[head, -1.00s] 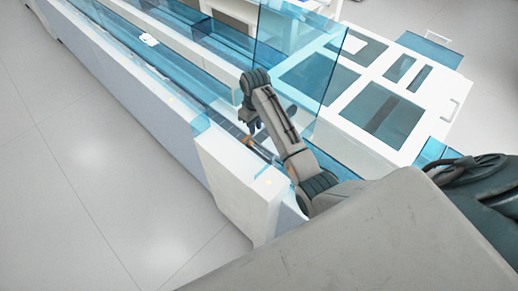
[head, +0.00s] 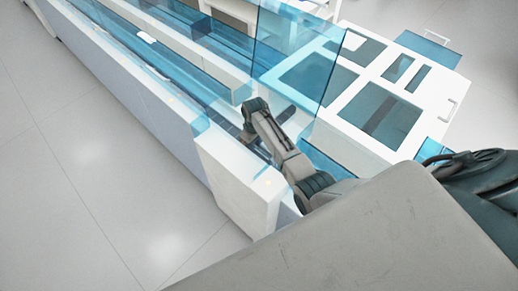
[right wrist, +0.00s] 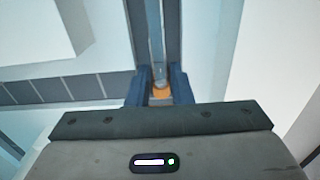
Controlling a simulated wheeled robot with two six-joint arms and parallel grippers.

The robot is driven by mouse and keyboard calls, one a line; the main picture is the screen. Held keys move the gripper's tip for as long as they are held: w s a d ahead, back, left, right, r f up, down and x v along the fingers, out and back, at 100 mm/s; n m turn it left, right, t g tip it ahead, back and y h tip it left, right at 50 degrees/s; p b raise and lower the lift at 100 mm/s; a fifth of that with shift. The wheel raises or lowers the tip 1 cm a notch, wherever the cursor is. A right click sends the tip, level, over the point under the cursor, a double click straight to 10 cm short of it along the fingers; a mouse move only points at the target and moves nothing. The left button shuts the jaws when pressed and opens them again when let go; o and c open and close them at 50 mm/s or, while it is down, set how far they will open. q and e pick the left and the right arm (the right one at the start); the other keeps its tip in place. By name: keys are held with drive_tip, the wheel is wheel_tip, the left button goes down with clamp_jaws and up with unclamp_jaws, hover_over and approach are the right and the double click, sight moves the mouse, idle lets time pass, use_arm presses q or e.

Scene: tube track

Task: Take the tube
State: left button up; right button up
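The tube (right wrist: 158,60), clear with an orange cap, shows in the right wrist view at the upper middle. Its cap lies between the two blue fingers of my right gripper (right wrist: 160,84), which appear to touch it on both sides. The tube's clear body runs up the picture from the cap, over a dark channel. In the head view, my right gripper (head: 247,135) is low at the near end of the track (head: 227,124); its fingertips and the tube are hidden there. My left gripper is not in view.
A clear blue panel (head: 297,58) stands upright close beside my right arm. A white cabinet with blue windows (head: 352,132) stands to the right. The white track housing (head: 237,180) borders the gripper on the near side. Open floor (head: 80,160) lies left.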

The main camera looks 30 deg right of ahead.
drive_tip(key=shift+f, duration=0.25)
drive_tip(key=c, duration=0.4)
clamp_jaws()
drive_tip(key=shift+r, duration=0.15)
wheel_tip(320, 180, up, 10)
drive_tip(key=b, duration=0.2)
